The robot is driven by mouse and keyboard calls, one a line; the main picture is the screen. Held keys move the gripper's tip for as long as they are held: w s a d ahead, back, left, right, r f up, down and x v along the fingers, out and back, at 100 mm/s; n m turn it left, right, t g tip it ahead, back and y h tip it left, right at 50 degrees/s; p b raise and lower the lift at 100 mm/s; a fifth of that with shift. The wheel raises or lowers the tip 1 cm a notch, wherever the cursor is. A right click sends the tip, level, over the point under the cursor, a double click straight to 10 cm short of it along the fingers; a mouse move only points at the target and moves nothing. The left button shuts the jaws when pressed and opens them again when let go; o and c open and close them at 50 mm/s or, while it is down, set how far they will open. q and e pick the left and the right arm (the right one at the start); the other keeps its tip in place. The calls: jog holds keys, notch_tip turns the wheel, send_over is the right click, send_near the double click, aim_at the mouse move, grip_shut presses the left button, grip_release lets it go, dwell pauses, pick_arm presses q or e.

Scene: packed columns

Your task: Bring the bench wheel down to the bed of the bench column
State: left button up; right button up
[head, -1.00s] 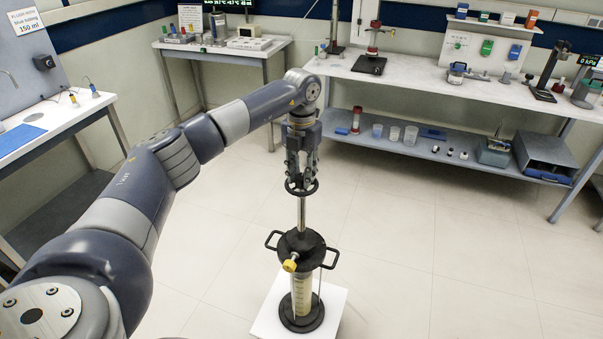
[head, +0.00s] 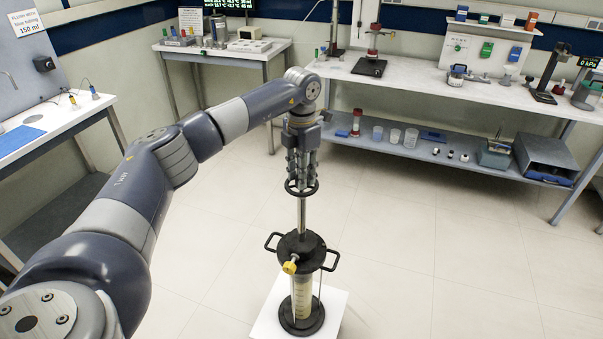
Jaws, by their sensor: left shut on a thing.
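The bench wheel (head: 313,192) is a small black ring at the top of an upright steel rod (head: 301,215). The rod goes down into the black top plate of the bench column (head: 303,296), a clear cylinder with a pale bed inside. A yellow fitting (head: 290,267) sits at the plate's front. My left gripper (head: 301,183) points straight down over the wheel and is shut on it. The wheel stands well above the top plate. The exact finger contact is partly hidden. My right gripper is not in view.
The column stands on a white square base (head: 334,312) with black handles (head: 331,260) at its sides. Open floor (head: 420,260) lies to the right. A long bench with a lower shelf (head: 400,143) stands behind, and another bench (head: 60,125) at left.

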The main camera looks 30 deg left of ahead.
pick_arm(q)
jog(key=o, duration=1)
jog(key=shift+o, duration=0.2)
notch_tip(320, 180, up, 12)
dwell(0.4)
